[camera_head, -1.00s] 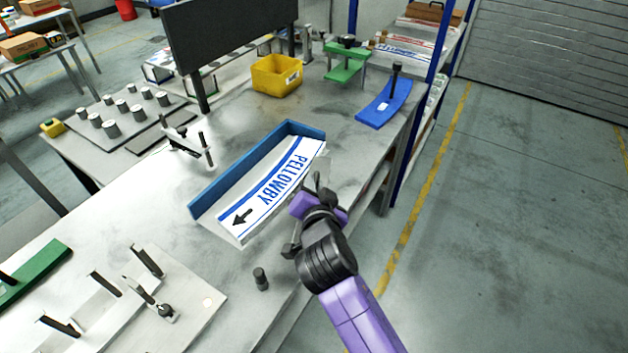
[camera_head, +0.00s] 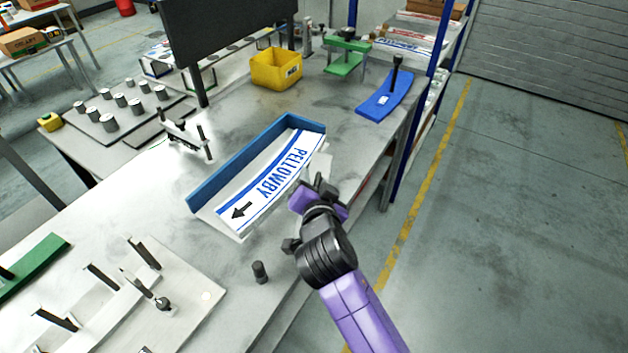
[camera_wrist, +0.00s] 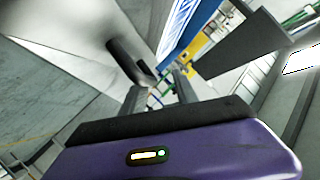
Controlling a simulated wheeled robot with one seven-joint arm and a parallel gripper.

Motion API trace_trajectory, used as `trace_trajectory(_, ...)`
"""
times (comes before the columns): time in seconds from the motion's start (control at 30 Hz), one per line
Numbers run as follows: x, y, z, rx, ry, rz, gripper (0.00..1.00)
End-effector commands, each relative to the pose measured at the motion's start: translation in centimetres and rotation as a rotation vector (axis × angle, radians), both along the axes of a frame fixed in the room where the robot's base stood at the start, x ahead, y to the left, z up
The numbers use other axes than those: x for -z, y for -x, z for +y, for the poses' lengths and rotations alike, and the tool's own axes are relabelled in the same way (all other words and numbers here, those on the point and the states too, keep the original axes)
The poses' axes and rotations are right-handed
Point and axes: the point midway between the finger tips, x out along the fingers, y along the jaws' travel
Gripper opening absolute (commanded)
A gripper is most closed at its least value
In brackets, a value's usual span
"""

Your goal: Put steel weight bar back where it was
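My gripper (camera_head: 322,186) is at the near right edge of the blue-backed label magazine (camera_head: 205,190), whose white label (camera_head: 268,185) reads PELLOWBY. In the wrist view, a dark round-ended rod (camera_wrist: 128,62) reaches down to the dark fingers (camera_wrist: 160,92). I cannot tell whether the rod is gripped or only behind them. I cannot clearly identify the steel weight bar. A short dark cylinder (camera_head: 260,272) stands on the bench near its front edge, left of my gripper and apart from it.
A yellow bin (camera_head: 277,72), a green fixture (camera_head: 347,58) and a blue curved plate with a knob (camera_head: 385,100) stand farther back on the bench (camera_head: 130,205). A pale plate with upright dark pegs (camera_head: 190,305) is at front left. Bench around the cylinder is clear.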

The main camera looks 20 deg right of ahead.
Motion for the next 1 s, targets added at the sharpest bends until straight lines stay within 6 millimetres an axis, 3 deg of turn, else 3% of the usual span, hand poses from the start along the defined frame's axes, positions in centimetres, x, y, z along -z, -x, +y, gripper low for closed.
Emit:
trace_trajectory(0.3,-1.5,0.0,0.1,-0.002,0.0,-0.003,0.34)
trace_trajectory(0.37,-1.2,1.0,0.5,-0.004,0.0,-0.003,0.34)
trace_trajectory(0.7,-3.5,7.6,2.6,-0.004,-0.001,-0.002,0.34)
trace_trajectory(1.0,-4.7,10.6,3.5,-0.002,0.0,-0.001,0.34)
